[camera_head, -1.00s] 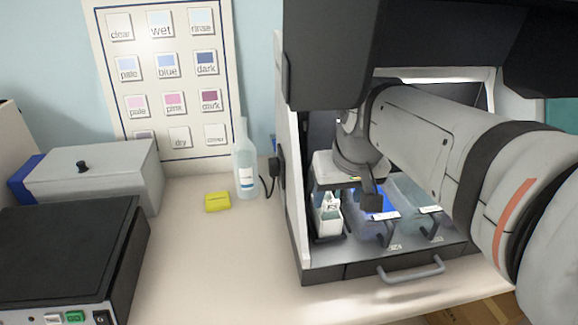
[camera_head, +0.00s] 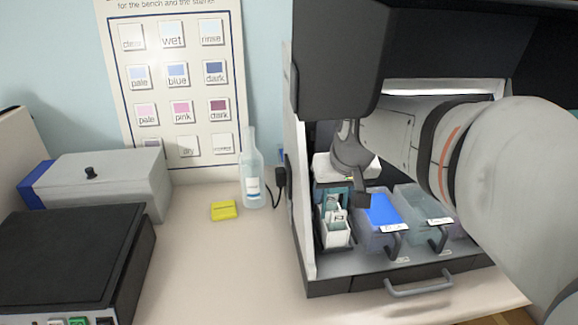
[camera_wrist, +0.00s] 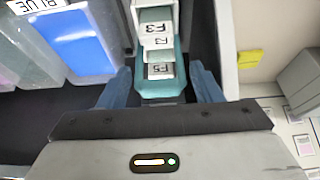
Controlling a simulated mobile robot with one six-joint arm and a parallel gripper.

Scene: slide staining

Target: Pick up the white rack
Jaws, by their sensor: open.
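The white rack (camera_head: 338,238) stands upright in the left bay of the stainer, in front of a teal part, with labelled slides in it. In the wrist view the rack (camera_wrist: 154,16) shows at the top centre, its slide labels in a row. My gripper (camera_wrist: 160,82) is open, with one blue finger on each side of a teal part below the labels. Whether the fingers touch it I cannot tell. In the head view my gripper (camera_head: 334,192) is above and behind the rack, its fingers partly hidden.
A tub with blue liquid (camera_head: 382,210) stands right of the rack, and a paler tub (camera_head: 420,207) beyond it. The stainer's side wall (camera_head: 300,200) is close on the left. A bottle (camera_head: 252,178) and a yellow block (camera_head: 223,211) stand on the bench outside.

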